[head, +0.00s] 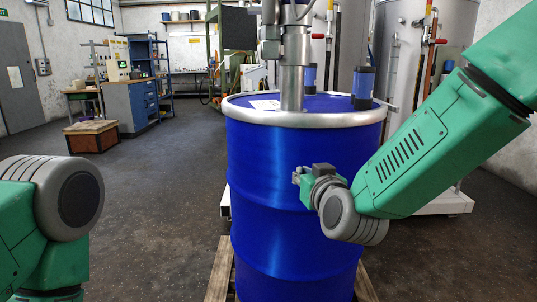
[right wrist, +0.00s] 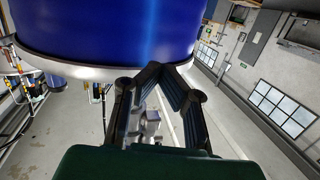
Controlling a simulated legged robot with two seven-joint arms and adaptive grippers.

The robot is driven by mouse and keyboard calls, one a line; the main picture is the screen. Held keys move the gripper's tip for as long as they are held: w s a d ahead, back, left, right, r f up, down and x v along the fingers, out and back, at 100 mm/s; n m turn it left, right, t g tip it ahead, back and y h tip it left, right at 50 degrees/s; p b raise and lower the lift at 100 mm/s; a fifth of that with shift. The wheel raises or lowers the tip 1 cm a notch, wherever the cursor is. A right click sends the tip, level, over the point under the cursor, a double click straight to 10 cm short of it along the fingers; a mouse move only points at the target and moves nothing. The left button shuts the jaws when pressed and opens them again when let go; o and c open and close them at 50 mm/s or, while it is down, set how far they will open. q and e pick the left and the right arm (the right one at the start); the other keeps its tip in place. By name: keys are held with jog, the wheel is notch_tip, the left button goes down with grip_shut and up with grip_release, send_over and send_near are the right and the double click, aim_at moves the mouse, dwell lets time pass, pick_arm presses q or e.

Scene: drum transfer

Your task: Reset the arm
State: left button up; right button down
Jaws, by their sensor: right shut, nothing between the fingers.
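A large blue drum (head: 300,215) with a pale metal rim stands upright in the middle of the head view. My right arm comes in from the right and bends in front of the drum. My right gripper (head: 303,178) shows only small in the head view, in front of the drum's side. In the right wrist view the fingers of my right gripper (right wrist: 168,72) meet and are empty. The blue drum (right wrist: 110,30) and its rim fill the top of that view, beyond the fingertips. My left arm shows at the left edge; its gripper is out of view.
The drum stands on a wooden pallet (head: 219,272). A metal column (head: 292,75) reaches down to the drum's top. A blue cylinder (head: 363,87) stands at the top's right side. A blue workbench (head: 140,105) is far left. The floor between is open.

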jog(key=s+d+f+g+h+p, duration=0.1)
jog(key=s+d+f+g, duration=0.25)
jog(key=s+f, duration=0.4)
jog(key=s+d+f+g+p, duration=0.15)
jog(key=s+d+f, duration=0.25)
jog(key=f, duration=0.6)
jog(key=s+d+f+g+h+p, duration=0.1)
jog(key=s+d+f+g, duration=0.2)
jog(key=s+f, duration=0.4)
jog(key=s+d+f+g+p, duration=0.1)
jog(key=s+d+f+g, duration=0.1)
jog(key=s, duration=0.6)
jog(key=s+d+f+m+g+h+p, duration=0.1)
jog(key=s+d+f+g, duration=0.2)
jog(key=s, duration=0.5)
jog(key=s+d+f+g+p, duration=0.1)
jog(key=s+d+f, duration=0.3)
jog(key=s, duration=0.4)
jog(key=shift+s+d+m+g, duration=0.25)
jog(key=shift+d+g, duration=0.25)
jog(key=shift+g, duration=0.3)
jog(key=shift+w, duration=0.15)
